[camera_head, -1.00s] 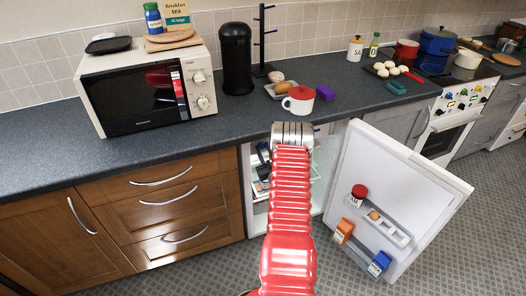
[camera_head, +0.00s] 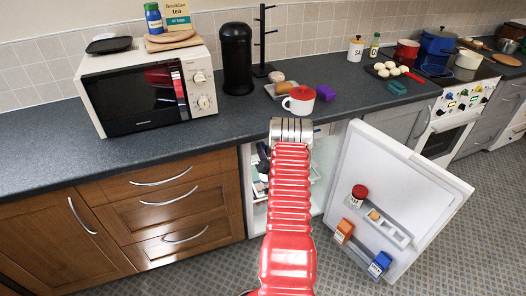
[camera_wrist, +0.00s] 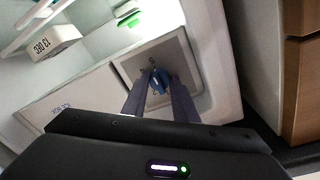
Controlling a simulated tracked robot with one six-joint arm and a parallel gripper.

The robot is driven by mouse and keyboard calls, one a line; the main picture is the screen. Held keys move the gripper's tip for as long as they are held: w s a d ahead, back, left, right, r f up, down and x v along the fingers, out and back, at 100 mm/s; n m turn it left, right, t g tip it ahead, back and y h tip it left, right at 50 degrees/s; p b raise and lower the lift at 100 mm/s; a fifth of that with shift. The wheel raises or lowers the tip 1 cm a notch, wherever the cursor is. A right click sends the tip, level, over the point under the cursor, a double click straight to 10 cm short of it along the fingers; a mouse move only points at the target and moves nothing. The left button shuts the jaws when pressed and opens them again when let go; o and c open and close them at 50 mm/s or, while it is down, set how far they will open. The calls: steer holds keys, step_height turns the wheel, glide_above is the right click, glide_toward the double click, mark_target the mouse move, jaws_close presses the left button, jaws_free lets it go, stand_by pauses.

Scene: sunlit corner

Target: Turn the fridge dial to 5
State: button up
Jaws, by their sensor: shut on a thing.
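The fridge dial (camera_wrist: 157,80) is a blue knob on a grey square panel (camera_wrist: 183,56) with small dark marks around it, seen in the wrist view. My gripper (camera_wrist: 158,90) has its two fingers on either side of the knob and is shut on it. A mark that looks like a 5 stands above the knob in that view. Which mark the knob points to is too small to tell. In the head view my arm and gripper (camera_head: 291,130) are at the top of the open fridge (camera_head: 257,215), and the dial is hidden there.
The fridge door (camera_head: 395,185) stands open to the right, with a red-lidded jar (camera_head: 358,192) and cartons on its shelves. The worktop edge lies just above my gripper. Wooden drawers (camera_head: 165,205) are on the left.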

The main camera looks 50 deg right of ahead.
steer(key=shift+a+f, duration=0.25)
steer(key=shift+f, duration=0.15)
steer(key=o, duration=1)
steer(key=shift+d+r, duration=0.15)
steer(key=shift+r, duration=0.1)
steer(key=shift+o, duration=0.2)
steer(key=v, duration=1.3)
steer(key=shift+s+a, duration=0.2)
steer(key=shift+s, duration=0.15)
